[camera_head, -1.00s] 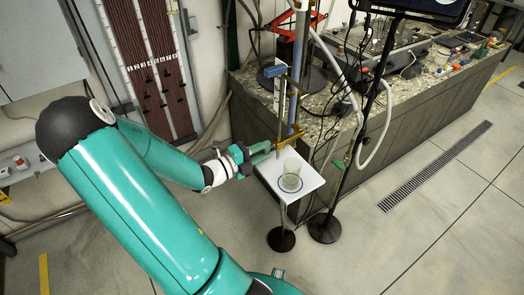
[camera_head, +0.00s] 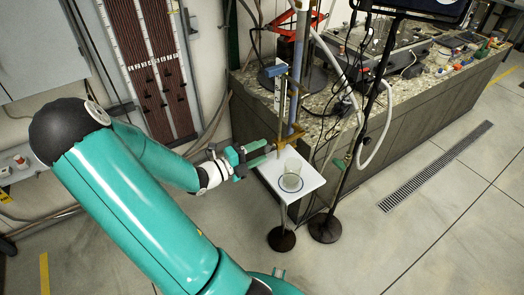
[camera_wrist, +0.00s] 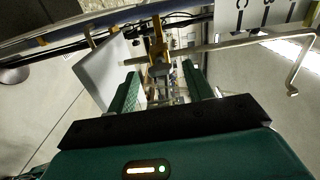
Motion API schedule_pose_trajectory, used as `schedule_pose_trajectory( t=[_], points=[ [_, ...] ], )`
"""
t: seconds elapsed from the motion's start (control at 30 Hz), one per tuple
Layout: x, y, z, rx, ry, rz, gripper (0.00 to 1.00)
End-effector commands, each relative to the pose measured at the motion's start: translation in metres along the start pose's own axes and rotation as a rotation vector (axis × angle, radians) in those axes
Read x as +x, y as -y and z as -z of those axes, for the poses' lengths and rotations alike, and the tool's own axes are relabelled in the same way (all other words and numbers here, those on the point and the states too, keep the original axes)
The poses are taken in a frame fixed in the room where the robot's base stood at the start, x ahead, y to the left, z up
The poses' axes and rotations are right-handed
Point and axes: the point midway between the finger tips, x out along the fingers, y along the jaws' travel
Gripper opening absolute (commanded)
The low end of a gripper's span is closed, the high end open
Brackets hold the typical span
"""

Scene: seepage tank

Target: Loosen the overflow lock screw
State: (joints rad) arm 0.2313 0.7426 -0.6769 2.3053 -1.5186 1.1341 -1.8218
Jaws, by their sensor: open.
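A brass-coloured clamp (camera_head: 289,140) sits on the upright stand rod beside the white plate. It shows in the wrist view (camera_wrist: 158,66) as a brass fitting ahead of and between my fingers. I cannot tell which part of it is the overflow lock screw. My gripper (camera_head: 270,153) is just left of the clamp, pointing at it. In the wrist view my gripper (camera_wrist: 160,84) has its two green fingers apart, with the fitting near their tips. I cannot see whether either finger touches it.
A white plate (camera_head: 303,193) carries a glass beaker (camera_head: 291,177) just below and right of my gripper. A blue clamp (camera_head: 276,71) is higher on the stand. A dark pole (camera_head: 364,115) with a round base stands right. The stone-topped bench (camera_head: 236,85) is behind. The right floor is clear.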

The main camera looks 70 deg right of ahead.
Motion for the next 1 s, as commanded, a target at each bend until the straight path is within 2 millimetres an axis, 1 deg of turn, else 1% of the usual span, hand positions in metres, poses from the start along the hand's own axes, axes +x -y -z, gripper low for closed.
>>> schedule_pose_trajectory(
  t=[0.03, 0.3, 0.4, 0.5, 0.6, 0.7, 1.0],
  points=[
    [-0.010, 0.000, -0.001, -0.001, 0.005, -0.001, 0.51],
    [-0.069, 0.000, -0.001, 0.000, 0.006, -0.002, 0.51],
    [-0.090, 0.000, -0.001, -0.001, 0.005, -0.001, 0.51],
    [-0.106, 0.000, -0.001, -0.001, 0.004, -0.001, 0.51],
    [-0.117, 0.000, 0.000, 0.000, 0.002, 0.001, 0.51],
    [-0.122, 0.000, 0.000, -0.001, 0.000, 0.000, 0.51],
    [-0.123, 0.000, 0.000, -0.001, 0.000, 0.000, 0.51]
  ],
)
